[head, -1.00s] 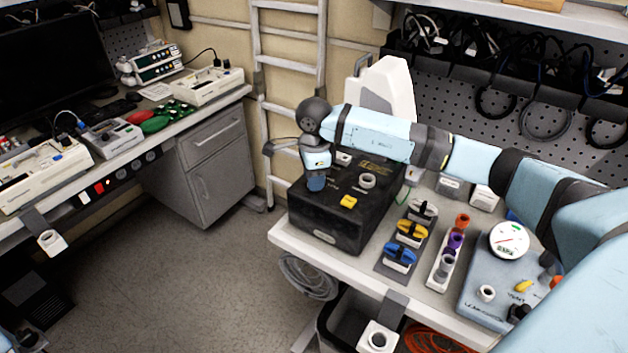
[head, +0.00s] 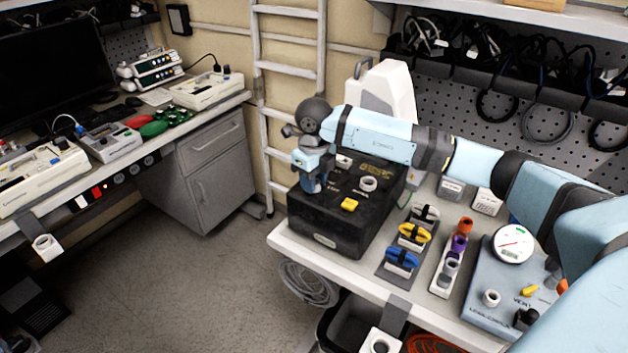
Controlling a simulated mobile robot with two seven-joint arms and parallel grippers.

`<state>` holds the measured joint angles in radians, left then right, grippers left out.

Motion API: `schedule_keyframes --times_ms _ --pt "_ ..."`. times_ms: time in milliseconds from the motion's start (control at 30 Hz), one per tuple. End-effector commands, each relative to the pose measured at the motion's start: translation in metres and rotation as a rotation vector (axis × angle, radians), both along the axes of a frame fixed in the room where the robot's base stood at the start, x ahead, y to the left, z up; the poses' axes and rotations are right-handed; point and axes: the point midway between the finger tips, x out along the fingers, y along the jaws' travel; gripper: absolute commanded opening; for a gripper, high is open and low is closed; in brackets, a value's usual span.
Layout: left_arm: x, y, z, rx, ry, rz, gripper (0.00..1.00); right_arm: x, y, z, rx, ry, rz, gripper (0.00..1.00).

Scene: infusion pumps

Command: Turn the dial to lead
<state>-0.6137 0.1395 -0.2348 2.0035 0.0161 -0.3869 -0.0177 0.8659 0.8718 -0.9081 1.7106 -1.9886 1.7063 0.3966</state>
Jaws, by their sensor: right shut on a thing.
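The black box (head: 325,227) stands at the left end of the right-hand bench. Its top carries a yellow knob (head: 349,204), a grey round socket (head: 369,184) and small lettering too blurred to read. My right gripper (head: 313,186) reaches over the left part of the box top, pointing down, and is shut on a dial there. The gripper covers most of the dial, so its pointer and setting cannot be read. My left gripper is not in view.
Colored clips (head: 402,258) and a white rack with several caps (head: 447,266) stand right of the box. A grey unit with a round gauge (head: 513,244) is further right. Another bench (head: 120,168) runs along the left; the floor between is clear.

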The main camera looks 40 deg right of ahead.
Motion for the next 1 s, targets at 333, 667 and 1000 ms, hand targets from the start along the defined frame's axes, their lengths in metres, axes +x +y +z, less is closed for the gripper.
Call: schedule_keyframes --times_ms 333,667,1000 --pt "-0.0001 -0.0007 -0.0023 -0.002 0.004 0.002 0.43 -0.0002 0.0000 -0.0004 0.000 0.001 -0.207 0.10" --pt "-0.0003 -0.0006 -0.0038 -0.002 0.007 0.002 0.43 -0.0001 0.0001 -0.0002 0.000 0.001 -0.278 0.10" --pt "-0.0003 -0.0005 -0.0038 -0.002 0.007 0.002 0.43 0.0000 0.0001 -0.0002 0.000 0.000 -0.281 0.10"
